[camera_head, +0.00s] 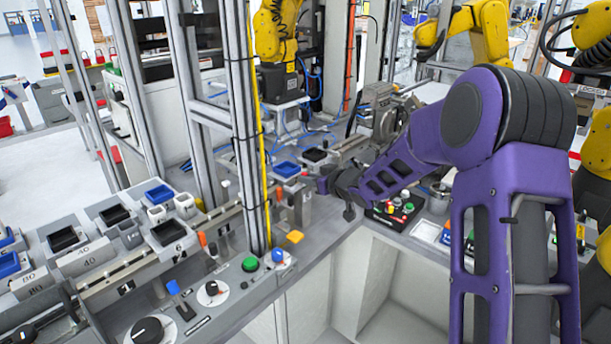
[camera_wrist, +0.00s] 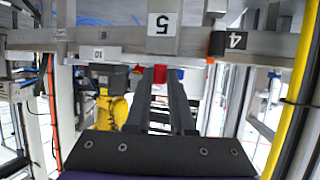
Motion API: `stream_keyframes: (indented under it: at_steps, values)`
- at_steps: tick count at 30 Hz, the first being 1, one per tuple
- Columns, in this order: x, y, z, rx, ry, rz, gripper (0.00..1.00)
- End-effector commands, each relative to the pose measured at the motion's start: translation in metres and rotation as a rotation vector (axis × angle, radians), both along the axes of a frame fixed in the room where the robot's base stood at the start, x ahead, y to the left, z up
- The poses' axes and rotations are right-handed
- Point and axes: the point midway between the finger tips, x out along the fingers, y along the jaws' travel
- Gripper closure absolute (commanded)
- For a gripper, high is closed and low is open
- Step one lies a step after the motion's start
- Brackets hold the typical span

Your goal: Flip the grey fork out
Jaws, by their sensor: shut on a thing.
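The grey piece with the "5" label (camera_wrist: 164,42), which I take as the grey fork, is at the top middle of the wrist view. My gripper (camera_wrist: 164,68) reaches up to it with its two dark fingers close together, shut at its lower end. The exact contact at the fingertips is too small to see clearly. In the head view my gripper (camera_head: 322,184) is at the station's rail, right of the yellow-striped post, and the fork cannot be made out there.
A dark piece labelled "4" (camera_wrist: 228,42) is beside the fork. A blue tray (camera_head: 287,169) and a black tray (camera_head: 315,154) stand behind my gripper. A button box (camera_head: 396,208) is to its right. The yellow-striped post (camera_head: 262,150) stands close on the left.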

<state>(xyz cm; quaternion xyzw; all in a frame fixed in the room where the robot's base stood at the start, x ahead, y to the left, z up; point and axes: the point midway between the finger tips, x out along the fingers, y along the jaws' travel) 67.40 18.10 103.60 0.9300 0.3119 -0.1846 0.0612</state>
Motion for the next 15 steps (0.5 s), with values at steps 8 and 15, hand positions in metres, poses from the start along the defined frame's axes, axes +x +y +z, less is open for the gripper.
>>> stream_keyframes:
  at_steps: [8,15]
  values:
    - [-0.0001,-0.0022,-0.0022,-0.004,0.003,-0.003,0.57]
    - [0.0,-0.0014,-0.0017,-0.003,0.003,-0.002,0.48]
